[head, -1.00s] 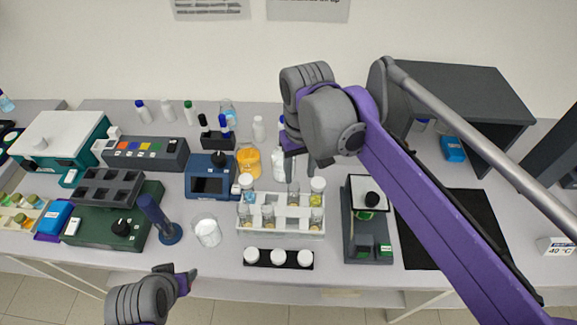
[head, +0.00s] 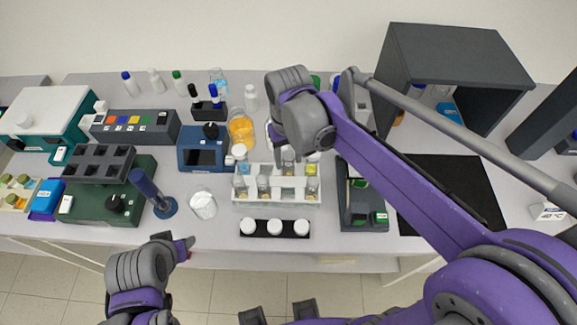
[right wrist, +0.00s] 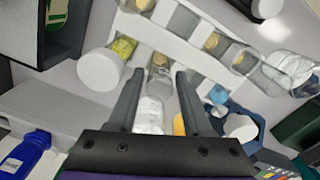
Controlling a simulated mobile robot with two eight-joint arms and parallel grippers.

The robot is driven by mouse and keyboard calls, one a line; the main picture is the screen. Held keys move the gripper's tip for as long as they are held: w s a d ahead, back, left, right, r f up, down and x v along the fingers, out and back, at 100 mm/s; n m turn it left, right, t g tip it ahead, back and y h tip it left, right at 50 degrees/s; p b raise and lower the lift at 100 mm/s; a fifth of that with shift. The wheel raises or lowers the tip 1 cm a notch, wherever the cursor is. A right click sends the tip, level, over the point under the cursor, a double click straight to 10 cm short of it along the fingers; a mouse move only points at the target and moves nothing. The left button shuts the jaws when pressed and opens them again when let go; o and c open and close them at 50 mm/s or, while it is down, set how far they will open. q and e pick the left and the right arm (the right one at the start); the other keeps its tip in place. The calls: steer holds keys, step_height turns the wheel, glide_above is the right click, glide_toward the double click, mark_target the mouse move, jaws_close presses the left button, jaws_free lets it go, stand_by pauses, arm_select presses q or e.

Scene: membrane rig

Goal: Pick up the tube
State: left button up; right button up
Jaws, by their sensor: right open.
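A white rack (head: 300,199) on the bench holds several clear glass tubes. The front ones show tan contents. One tube (right wrist: 160,68) stands in the rack's back row. Nearby are a white-capped yellow vial (right wrist: 122,47) and a white-capped blue vial (right wrist: 218,96). My right gripper (right wrist: 161,88) is open. In the right wrist view its fingertips lie either side of that back-row tube; I cannot tell whether they touch it. In the head view the right arm partly hides this gripper (head: 287,150). My left gripper (head: 186,248) is low at left, away from the rack; its jaw opening is unclear.
Three white caps sit on a black strip (head: 260,234) before the rack. A beaker (head: 202,204) and blue post (head: 153,192) stand left of it. A dark balance-like device (head: 365,222) is close on the right. Bottles and an orange-filled beaker (head: 241,130) stand behind.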

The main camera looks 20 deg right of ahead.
steer(key=shift+f, duration=0.35)
jaws_close()
steer(key=shift+r, duration=0.1)
